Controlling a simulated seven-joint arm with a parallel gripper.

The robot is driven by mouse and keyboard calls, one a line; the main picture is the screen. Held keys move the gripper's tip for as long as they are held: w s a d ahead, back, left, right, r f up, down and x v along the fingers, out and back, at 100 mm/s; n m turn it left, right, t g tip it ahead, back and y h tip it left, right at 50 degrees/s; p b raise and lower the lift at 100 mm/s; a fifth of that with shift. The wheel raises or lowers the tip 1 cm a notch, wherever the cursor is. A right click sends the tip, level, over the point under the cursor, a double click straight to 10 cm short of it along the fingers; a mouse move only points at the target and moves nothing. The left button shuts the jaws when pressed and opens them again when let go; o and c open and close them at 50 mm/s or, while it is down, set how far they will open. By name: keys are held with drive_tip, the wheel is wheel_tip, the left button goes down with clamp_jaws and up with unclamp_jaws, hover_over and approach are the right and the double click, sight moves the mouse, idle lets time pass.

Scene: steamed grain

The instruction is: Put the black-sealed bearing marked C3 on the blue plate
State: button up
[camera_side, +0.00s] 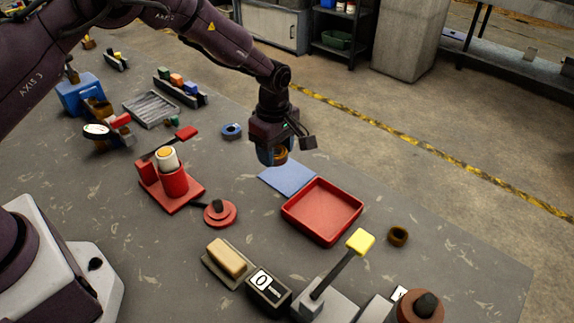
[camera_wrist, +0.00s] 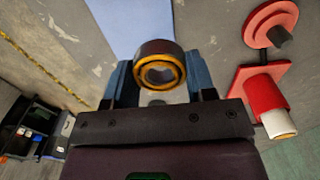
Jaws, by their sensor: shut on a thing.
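My gripper (camera_side: 273,152) is shut on a ring-shaped bearing (camera_side: 280,158). In the wrist view the bearing (camera_wrist: 160,48) has a dark outer side and an orange-yellow ring on its face, between my two blue fingers (camera_wrist: 160,84). No C3 mark can be read on it. The blue plate (camera_side: 287,178) is a flat square on the table, just below and right of my gripper in the side view. The held bearing is above the table, apart from the plate. A blue strip that looks like the plate (camera_wrist: 118,25) shows at the top of the wrist view.
A red tray (camera_side: 322,236) lies beside the plate. A blue ring (camera_side: 231,131) and a dark brown ring (camera_side: 397,236) lie on the table. A red fixture (camera_side: 175,184) stands left, a yellow-topped lever (camera_side: 360,242) at the front. The plate's surface looks bare.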

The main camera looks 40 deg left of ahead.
sight(287, 175)
drive_tip(key=w+f, duration=0.1)
drive_tip(key=f, duration=0.1)
drive_tip(key=w+f, duration=0.1)
drive_tip(key=w, duration=0.1)
drive_tip(key=shift+d+f, duration=0.2)
drive_tip(key=shift+f, duration=1.65)
drive_tip(key=shift+f, duration=0.15)
drive_tip(key=o, duration=1.1)
drive_tip(key=shift+c, duration=0.2)
wheel_tip(287, 175, up, 12)
drive_tip(key=shift+r, duration=0.2)
